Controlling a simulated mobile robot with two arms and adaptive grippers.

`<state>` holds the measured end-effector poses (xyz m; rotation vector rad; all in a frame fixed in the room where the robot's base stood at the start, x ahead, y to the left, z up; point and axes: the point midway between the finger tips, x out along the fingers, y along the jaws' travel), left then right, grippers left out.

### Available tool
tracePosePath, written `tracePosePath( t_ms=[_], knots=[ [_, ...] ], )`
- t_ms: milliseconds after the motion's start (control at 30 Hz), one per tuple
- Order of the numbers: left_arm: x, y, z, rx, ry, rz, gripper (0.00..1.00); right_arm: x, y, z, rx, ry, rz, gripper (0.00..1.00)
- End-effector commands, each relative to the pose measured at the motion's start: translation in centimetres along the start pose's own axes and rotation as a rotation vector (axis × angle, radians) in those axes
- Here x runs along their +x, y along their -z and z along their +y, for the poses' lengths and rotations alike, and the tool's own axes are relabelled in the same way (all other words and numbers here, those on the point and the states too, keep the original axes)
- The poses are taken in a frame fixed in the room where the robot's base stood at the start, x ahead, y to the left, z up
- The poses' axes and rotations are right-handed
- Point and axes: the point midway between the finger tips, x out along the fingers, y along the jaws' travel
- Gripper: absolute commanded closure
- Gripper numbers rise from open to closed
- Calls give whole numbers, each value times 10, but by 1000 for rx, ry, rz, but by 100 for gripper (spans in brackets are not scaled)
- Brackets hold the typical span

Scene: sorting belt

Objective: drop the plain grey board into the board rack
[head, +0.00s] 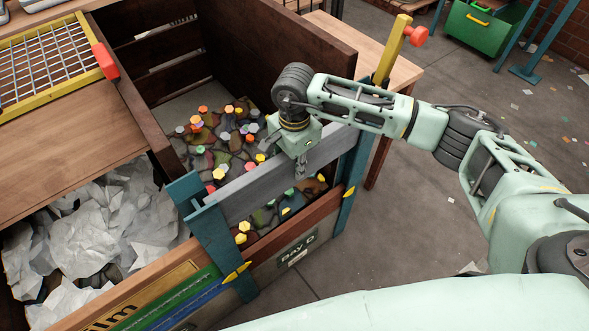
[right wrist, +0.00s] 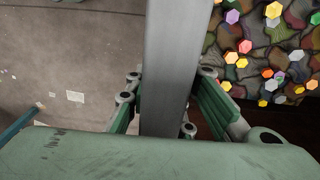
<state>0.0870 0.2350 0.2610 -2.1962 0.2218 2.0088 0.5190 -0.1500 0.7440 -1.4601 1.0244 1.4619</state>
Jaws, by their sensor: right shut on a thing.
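The plain grey board (head: 240,193) is a long flat plank across the front of the bay, between two blue-teal posts (head: 212,236) and (head: 354,175). My right gripper (head: 301,168) is shut on its upper edge from above. In the right wrist view the board (right wrist: 178,65) runs up the middle between the fingers (right wrist: 163,112). Whether the board's ends sit inside the posts or only beside them, I cannot tell. Yellow, green and blue boards (head: 165,297) stand together low at the front left, perhaps in the board rack; its frame is not clear. My left gripper is not in view.
The dark wooden bay (head: 280,38) behind the board holds a mottled heap with many coloured pieces (head: 217,135). Crumpled white sheets (head: 110,225) fill the left bay. A lower brown rail (head: 290,222) crosses the front. The grey floor (head: 480,140) at right is mostly clear.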

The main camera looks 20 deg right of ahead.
Motion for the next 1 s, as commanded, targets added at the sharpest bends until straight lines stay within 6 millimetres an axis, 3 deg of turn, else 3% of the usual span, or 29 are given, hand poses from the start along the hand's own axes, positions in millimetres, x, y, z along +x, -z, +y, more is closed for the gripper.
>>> tracePosePath(
  t_ms=[33, 1000],
  knots=[
    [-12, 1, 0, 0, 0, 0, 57, -18, 0, -2, -1, 5, 0, 100],
    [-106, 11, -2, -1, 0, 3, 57, -207, 0, -1, -1, 5, 1, 100]
  ],
)
